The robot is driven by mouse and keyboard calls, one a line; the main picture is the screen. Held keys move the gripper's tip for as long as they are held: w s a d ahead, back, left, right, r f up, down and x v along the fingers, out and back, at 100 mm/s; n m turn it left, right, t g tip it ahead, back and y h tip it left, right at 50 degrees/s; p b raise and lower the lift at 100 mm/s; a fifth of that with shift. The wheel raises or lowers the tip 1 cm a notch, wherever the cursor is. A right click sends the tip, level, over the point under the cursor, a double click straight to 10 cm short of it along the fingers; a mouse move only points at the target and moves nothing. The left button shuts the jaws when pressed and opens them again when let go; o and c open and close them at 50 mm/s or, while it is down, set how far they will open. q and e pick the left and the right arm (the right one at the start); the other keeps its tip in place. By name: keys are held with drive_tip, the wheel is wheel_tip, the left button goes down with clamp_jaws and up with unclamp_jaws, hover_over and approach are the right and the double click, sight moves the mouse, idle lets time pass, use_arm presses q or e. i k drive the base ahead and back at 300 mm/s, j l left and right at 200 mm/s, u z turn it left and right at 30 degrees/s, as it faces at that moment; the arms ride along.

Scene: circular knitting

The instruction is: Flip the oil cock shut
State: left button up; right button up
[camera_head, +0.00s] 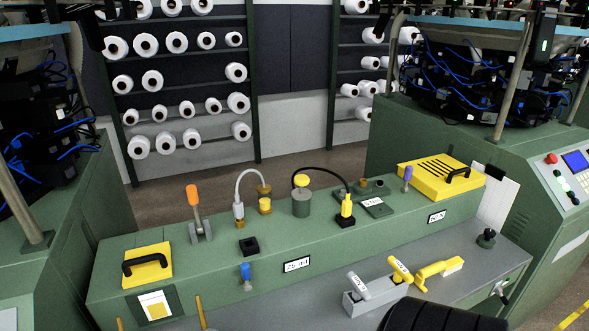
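No part in view is marked as the oil cock, so I cannot tell for certain which it is. An orange-handled lever (193,195) stands nearly upright on a grey base at the left of the green machine bench (330,236). A small blue-topped fitting (246,272) is on the bench's front, left of a "25 ml" label (297,264). A purple-topped pin (408,174) stands upright farther right. A clear curved tube (240,188) runs between brass-coloured fittings, and a black hose (325,171) ends at a yellow connector (346,206). Neither gripper is in view.
A yellow cover with a black handle (148,265) is at the left, and a slotted yellow box (440,177) at the right. Yellow and white handled tools (400,270) lie on the grey ledge. Yarn racks stand behind.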

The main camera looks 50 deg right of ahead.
sight(245, 267)
drive_tip(key=z, duration=1.25)
